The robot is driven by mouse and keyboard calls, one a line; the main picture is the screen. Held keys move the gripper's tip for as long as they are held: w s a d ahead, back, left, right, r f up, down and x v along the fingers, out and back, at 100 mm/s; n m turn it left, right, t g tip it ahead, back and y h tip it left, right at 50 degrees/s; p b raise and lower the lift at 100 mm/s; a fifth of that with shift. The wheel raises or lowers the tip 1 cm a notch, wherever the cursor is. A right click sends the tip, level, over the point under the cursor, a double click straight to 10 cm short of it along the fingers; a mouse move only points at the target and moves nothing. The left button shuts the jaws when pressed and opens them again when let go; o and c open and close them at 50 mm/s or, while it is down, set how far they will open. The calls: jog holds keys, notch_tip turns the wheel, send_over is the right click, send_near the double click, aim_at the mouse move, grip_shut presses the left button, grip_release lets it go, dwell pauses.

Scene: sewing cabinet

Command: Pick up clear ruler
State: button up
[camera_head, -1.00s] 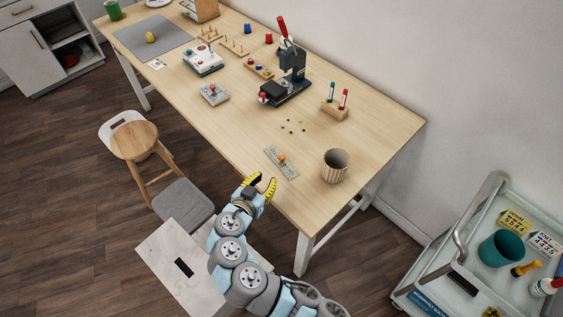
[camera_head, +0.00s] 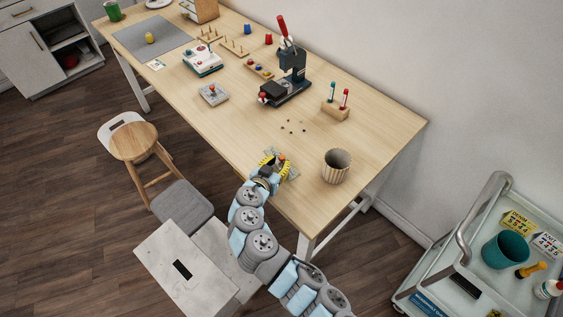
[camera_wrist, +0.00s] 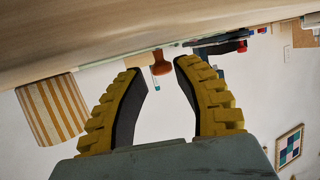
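The clear ruler (camera_head: 293,173) lies flat near the table's front edge in the head view, a pale greenish strip with an orange knob on it. My gripper (camera_head: 275,164) is open above it, its yellow fingers covering part of the ruler. In the wrist view, which is upside down, the orange knob (camera_wrist: 161,66) shows between the tips of my open gripper (camera_wrist: 158,72). Nothing is held between the fingers. I cannot tell whether the fingers touch the knob.
A striped cup (camera_head: 336,168) stands right of the ruler; it shows at left in the wrist view (camera_wrist: 55,110). Small dark bits (camera_head: 292,126) lie behind. A black press (camera_head: 288,85) and a wooden holder (camera_head: 336,110) stand farther back. Bare tabletop (camera_head: 240,135) is to the left.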

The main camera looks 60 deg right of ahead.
aim_at(281, 160)
jog(key=shift+x, duration=1.55)
jog(key=shift+w, duration=0.1)
grip_shut()
jog(key=shift+r, duration=0.1)
notch_tip(281, 160, up, 4)
jog(key=shift+a+f+p, duration=0.1)
jog(key=shift+a+p, duration=0.05)
jog(key=shift+p, duration=0.15)
jog(key=s+a+r+p, duration=0.3)
jog(key=s+a+r, duration=0.6)
jog(key=a, duration=0.1)
jog(key=shift+a, duration=0.15)
